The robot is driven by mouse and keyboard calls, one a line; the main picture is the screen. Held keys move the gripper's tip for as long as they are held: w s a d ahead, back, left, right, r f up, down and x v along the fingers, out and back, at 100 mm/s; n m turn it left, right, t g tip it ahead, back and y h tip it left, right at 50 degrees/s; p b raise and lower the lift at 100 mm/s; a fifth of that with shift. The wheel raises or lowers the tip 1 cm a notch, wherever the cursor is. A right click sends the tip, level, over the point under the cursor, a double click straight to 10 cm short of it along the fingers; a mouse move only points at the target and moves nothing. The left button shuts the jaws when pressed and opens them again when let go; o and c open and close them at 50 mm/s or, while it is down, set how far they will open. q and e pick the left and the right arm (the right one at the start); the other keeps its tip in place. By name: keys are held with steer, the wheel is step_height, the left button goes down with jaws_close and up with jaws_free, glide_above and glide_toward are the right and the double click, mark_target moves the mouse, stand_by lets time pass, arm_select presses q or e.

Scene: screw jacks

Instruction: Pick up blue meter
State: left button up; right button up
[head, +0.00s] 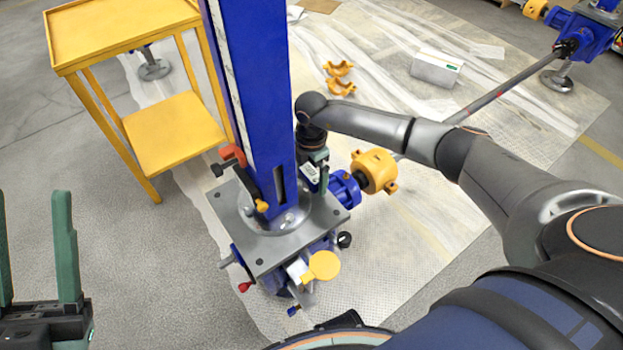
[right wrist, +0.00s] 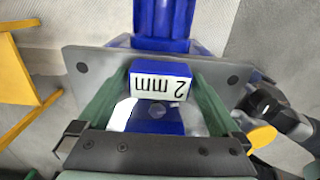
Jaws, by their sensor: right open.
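The blue meter (right wrist: 162,86) is a small blue block with a white face that reads "2 mm", upside down in the right wrist view. It is at the grey plate, in front of the blue column (head: 247,100). My right gripper (right wrist: 162,76) is open, with one green finger on each side of the meter. I cannot tell whether the fingers touch it. In the head view my right gripper (head: 316,172) is low, just right of the column, and the meter cannot be made out clearly. My left gripper (head: 36,245) is open and empty at the lower left.
The grey plate (head: 250,252) carries an orange-red clamp (head: 233,155) beside the column. A blue motor with a yellow coupling (head: 374,172) is close right of my right gripper. A yellow cart (head: 118,32) stands at left. A white box (head: 436,68) lies on the floor mat behind.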

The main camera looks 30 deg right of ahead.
mark_target(311, 173)
steer(key=shift+r, duration=0.1)
steer(key=c, duration=1.4)
step_height(311, 173, up, 6)
steer(key=shift+w+f+p, duration=0.1)
steer(key=shift+p, duration=1.1)
steer(key=shift+c, duration=0.2)
step_height(311, 173, up, 4)
steer(key=shift+f+p, duration=0.1)
steer(key=shift+p, duration=0.35)
steer(key=shift+r, duration=0.2)
arm_select(q)
steer(key=w+f+n+y, duration=0.2)
steer(key=y, duration=0.1)
steer(key=w+f+n+y, duration=0.1)
steer(key=w+y, duration=0.1)
steer(key=shift+a+f+n, duration=0.15)
steer(key=shift+a+n, duration=0.25)
arm_select(e)
steer(key=shift+s, duration=0.2)
